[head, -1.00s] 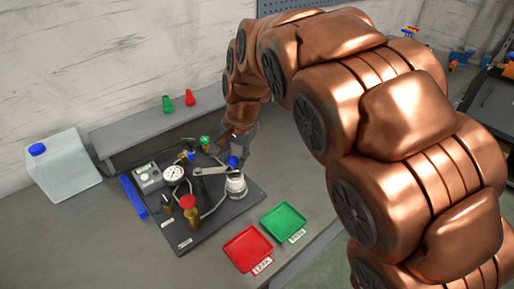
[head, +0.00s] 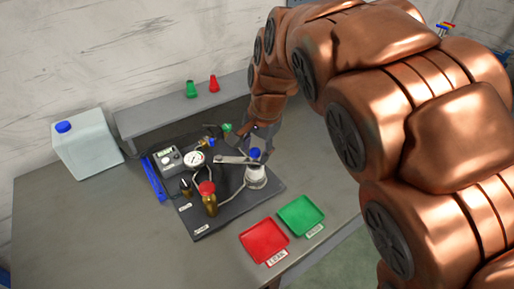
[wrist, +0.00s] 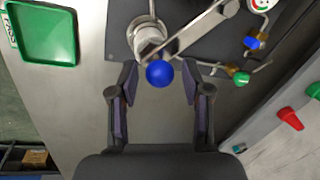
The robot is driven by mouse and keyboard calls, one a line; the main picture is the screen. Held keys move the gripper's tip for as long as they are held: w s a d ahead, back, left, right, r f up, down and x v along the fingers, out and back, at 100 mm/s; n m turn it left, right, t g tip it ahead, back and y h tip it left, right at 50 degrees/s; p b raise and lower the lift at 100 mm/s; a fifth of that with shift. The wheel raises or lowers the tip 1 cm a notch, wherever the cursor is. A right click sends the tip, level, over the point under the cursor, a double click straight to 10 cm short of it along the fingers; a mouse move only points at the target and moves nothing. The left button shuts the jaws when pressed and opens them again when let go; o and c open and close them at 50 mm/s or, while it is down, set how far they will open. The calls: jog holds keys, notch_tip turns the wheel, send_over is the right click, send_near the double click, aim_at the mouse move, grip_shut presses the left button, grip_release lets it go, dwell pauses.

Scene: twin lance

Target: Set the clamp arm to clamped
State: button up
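The clamp arm (head: 232,160) is a flat metal bar on the dark fixture plate, with a blue ball knob (head: 254,153) near its right end, above a pale metal cylinder (head: 256,178). In the wrist view the bar (wrist: 190,31) runs from upper right to the cylinder (wrist: 149,36), and the blue knob (wrist: 160,74) sits beside it. My gripper (wrist: 159,80) is open, with one finger on each side of the knob and a gap visible at both sides. In the head view my gripper (head: 263,142) is just behind the knob and partly hidden by it.
The plate also carries a gauge (head: 194,159), a red-capped brass valve (head: 208,196) and a green knob (head: 227,128). Red (head: 264,240) and green (head: 301,215) trays lie in front. A grey shelf (head: 170,115) stands behind; a jug (head: 86,148) is at left.

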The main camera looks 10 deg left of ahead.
dwell(0.3)
jog(key=r, duration=0.4)
jog(key=d+r, duration=0.1)
jog(key=r, duration=0.3)
jog(key=s+d+r, duration=0.1)
jog(key=r, duration=0.2)
jog(key=shift+r, duration=0.4)
jog(key=shift+s+d, duration=0.1)
jog(key=s+d+f+n+g+h+p, duration=0.15)
jog(key=s+d+f, duration=0.25)
jog(key=s+d, duration=0.9)
jog(key=s+d+f+n, duration=0.1)
jog(key=s+d+f, duration=0.1)
jog(key=s+d, duration=0.1)
jog(key=s+d+f+n+g+p, duration=0.1)
jog(key=s+d+f+n, duration=0.1)
jog(key=s, duration=0.4)
jog(key=s+d+f+n+p, duration=0.1)
jog(key=s+d+f, duration=0.2)
jog(key=s+d, duration=0.1)
jog(key=shift+s+f+n+h, duration=0.15)
jog(key=shift+s+n+h, duration=0.1)
jog(key=shift+s, duration=0.05)
jog(key=shift+a, duration=0.1)
